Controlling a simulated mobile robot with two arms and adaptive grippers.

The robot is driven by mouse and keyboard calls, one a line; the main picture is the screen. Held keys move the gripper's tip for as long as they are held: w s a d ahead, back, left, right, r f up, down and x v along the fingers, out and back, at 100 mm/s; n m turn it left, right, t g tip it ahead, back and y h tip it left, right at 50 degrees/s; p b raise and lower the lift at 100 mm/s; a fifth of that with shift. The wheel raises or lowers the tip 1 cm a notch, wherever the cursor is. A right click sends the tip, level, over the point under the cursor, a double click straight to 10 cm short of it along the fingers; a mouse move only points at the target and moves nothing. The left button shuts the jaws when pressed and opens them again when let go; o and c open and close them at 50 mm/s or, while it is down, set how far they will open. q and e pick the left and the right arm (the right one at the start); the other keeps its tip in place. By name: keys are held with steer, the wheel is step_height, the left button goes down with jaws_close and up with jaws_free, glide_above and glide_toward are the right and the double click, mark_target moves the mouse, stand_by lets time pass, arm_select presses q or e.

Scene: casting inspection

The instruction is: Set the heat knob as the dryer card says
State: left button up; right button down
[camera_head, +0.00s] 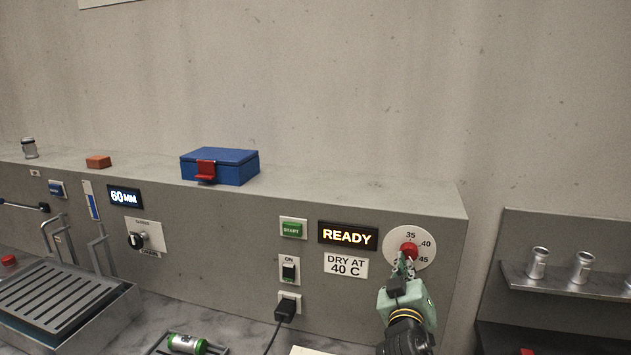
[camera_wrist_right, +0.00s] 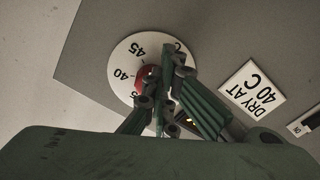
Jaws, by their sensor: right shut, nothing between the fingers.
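The red heat knob (camera_head: 409,249) sits on a round white dial (camera_head: 425,237) marked 35, 40 and 45, at the right end of the grey panel. In the right wrist view the knob (camera_wrist_right: 141,78) is mostly hidden behind my fingers; I cannot tell where it points. The dryer card (camera_head: 346,266) reads "DRY AT 40 C", left of the dial. My right gripper (camera_head: 403,268) is shut and empty, its fingertips in front of the knob's lower part; whether they touch it is unclear. My left gripper is not in view.
Left of the dial are a lit READY display (camera_head: 347,235), a green START button (camera_head: 292,229), an ON switch (camera_head: 289,271) and a plugged black cord (camera_head: 285,310). A blue box (camera_head: 222,167) stands on the ledge. A shelf with metal parts (camera_head: 537,263) stands at right.

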steer(key=shift+d+r, duration=0.4)
steer(key=shift+r, duration=0.15)
steer(key=shift+s+d+r, duration=0.15)
steer(key=shift+d+r, duration=0.2)
steer(key=shift+d, duration=0.1)
steer(key=shift+d+f, duration=0.1)
steer(key=shift+d, duration=0.05)
stand_by(0.4)
steer(key=v, duration=0.2)
steer(key=f+p+v, duration=0.1)
steer(key=v, duration=0.2)
steer(key=shift+s+f, duration=0.2)
steer(key=shift+s, duration=0.15)
steer(key=shift+d, duration=0.1)
